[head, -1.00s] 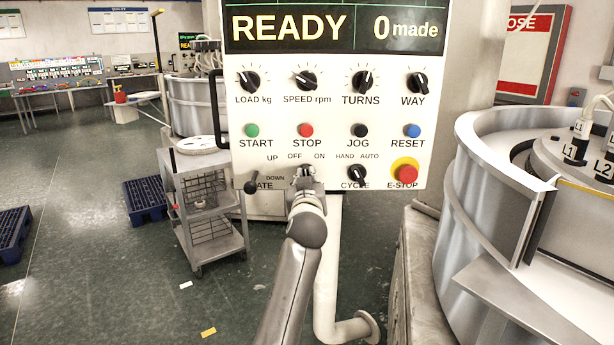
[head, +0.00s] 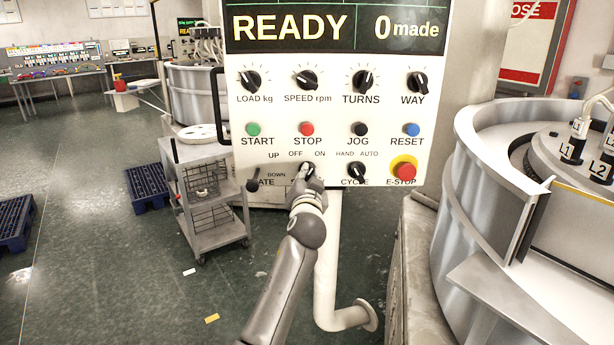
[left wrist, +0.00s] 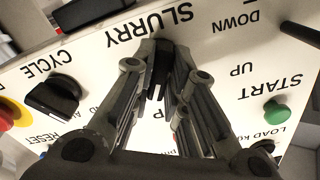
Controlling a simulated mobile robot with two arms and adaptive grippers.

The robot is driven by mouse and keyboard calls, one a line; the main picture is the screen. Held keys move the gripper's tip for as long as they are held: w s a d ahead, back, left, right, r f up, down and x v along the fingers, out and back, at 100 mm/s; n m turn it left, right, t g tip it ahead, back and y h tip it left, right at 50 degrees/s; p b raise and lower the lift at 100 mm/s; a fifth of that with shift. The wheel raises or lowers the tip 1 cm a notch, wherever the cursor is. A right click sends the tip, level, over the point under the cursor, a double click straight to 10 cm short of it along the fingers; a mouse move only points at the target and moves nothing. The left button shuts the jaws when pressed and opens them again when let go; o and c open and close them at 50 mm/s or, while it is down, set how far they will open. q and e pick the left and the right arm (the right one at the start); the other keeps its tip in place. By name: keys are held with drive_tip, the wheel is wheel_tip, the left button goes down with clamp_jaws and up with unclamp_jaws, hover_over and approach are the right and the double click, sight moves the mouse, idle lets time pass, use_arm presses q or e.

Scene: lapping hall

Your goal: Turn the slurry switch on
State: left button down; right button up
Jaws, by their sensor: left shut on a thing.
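The slurry switch (head: 306,169) is a black rotary knob low on the white control panel (head: 330,111), below the OFF and ON marks. My left gripper (head: 307,176) is at the knob and partly covers it and its label in the head view. In the left wrist view, the black knob (left wrist: 162,62) sits between the fingertips of my left gripper (left wrist: 164,75), next to the word SLURRY. The fingers are shut on it. I cannot clearly tell which mark the knob points to. My right gripper is not in view.
The CYCLE knob (head: 356,173) and red E-STOP (head: 404,171) are to the right, the GATE lever (head: 254,186) to the left. START (head: 253,129) and STOP (head: 307,129) buttons are above. A grey cart (head: 213,205) stands behind left; a large round machine (head: 470,215) is at right.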

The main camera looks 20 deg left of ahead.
use_arm(q)
drive_tip(key=shift+r, duration=0.15)
drive_tip(key=c, duration=1.4)
unclamp_jaws()
drive_tip(key=shift+w, duration=0.1)
drive_tip(key=shift+c, duration=0.2)
drive_tip(key=v, duration=1.2)
